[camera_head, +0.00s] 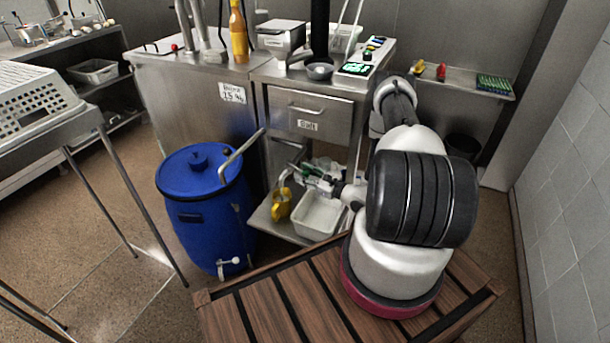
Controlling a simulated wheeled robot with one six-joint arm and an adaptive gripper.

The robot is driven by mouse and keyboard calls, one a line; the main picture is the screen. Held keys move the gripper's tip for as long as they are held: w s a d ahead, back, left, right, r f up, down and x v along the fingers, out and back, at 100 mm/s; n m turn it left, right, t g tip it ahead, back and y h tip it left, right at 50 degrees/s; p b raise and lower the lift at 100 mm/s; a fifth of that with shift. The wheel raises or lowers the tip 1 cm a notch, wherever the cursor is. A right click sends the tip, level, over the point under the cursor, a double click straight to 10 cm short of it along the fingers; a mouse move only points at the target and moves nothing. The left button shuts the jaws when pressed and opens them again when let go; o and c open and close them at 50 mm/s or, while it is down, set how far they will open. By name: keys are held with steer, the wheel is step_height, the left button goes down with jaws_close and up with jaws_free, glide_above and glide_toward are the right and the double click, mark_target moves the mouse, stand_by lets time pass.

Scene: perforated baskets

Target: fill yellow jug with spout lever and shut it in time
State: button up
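The yellow jug (281,204) stands on the low steel shelf under the counter, left of a white tray. A small curved metal spout (284,178) appears just above the jug's mouth. My gripper (302,174) is at the end of my arm, which reaches down into the space under the counter. It is close to the spout, above and right of the jug. The fingers are small and partly lost against clutter, so whether they grip a lever is unclear. The inside of the jug and any liquid cannot be seen.
A blue barrel (205,215) stands left of the shelf, with a white tap (229,263) low on its front and a metal bar (242,154) above its lid. The white tray (318,214) is close under my arm. A drawer (311,119) is above.

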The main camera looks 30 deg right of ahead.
jaws_close()
steer(key=shift+w+d+n+g+y, duration=0.3)
steer(key=shift+d+n+g+y, duration=0.45)
steer(key=shift+y, duration=0.35)
steer(key=shift+w+d+n+g+y, duration=0.3)
steer(key=shift+d+n+g+y, duration=0.15)
steer(key=shift+n+g+y, duration=0.35)
steer(key=shift+w+d+n+g+y, duration=0.25)
steer(key=shift+d+n+g+y, duration=0.15)
steer(key=shift+n+g+y, duration=0.4)
steer(key=o, duration=0.5)
jaws_free()
steer(key=v, duration=1.2)
steer(key=shift+f, duration=0.2)
